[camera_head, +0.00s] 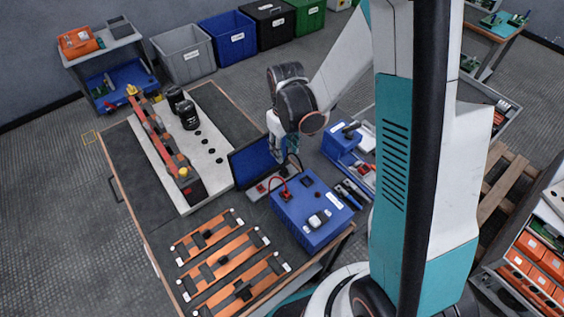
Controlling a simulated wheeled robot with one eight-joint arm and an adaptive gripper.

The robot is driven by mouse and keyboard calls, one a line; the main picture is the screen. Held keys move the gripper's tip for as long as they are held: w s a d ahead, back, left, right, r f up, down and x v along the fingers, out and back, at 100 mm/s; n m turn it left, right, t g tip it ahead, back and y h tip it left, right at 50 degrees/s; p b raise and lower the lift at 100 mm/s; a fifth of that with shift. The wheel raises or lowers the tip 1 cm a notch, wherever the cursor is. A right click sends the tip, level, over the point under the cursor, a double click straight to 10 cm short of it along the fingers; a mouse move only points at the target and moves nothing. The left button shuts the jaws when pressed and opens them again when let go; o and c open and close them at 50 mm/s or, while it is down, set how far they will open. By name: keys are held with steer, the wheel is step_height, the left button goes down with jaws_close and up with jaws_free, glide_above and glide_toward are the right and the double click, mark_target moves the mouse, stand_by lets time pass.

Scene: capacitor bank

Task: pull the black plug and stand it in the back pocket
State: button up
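The blue box (318,222) stands on the near right part of the workbench, with small dark sockets and a small device on top. A red lead (270,183) loops at its back left corner. A black lead (297,158) arches up beside it, close below my gripper (279,152). My gripper points down behind the box, next to the blue-lined tray. Its fingers are small and partly hidden, so I cannot tell whether they are open or touch the black plug. I cannot make out the plug itself or the back pocket clearly.
A white panel (212,150) with black cylinders (188,115) and an orange bar stands further left. Several orange strips (225,262) lie in front. Tools and a blue bin (342,142) sit to the right.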

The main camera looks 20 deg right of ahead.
mark_target(284, 167)
steer(key=shift+f, duration=0.5)
step_height(284, 167, down, 9)
steer(key=b, duration=0.7)
stand_by(1.6)
jaws_close()
steer(key=shift+r, duration=0.15)
steer(key=shift+r+p, duration=1.7)
steer(key=shift+r, duration=1.25)
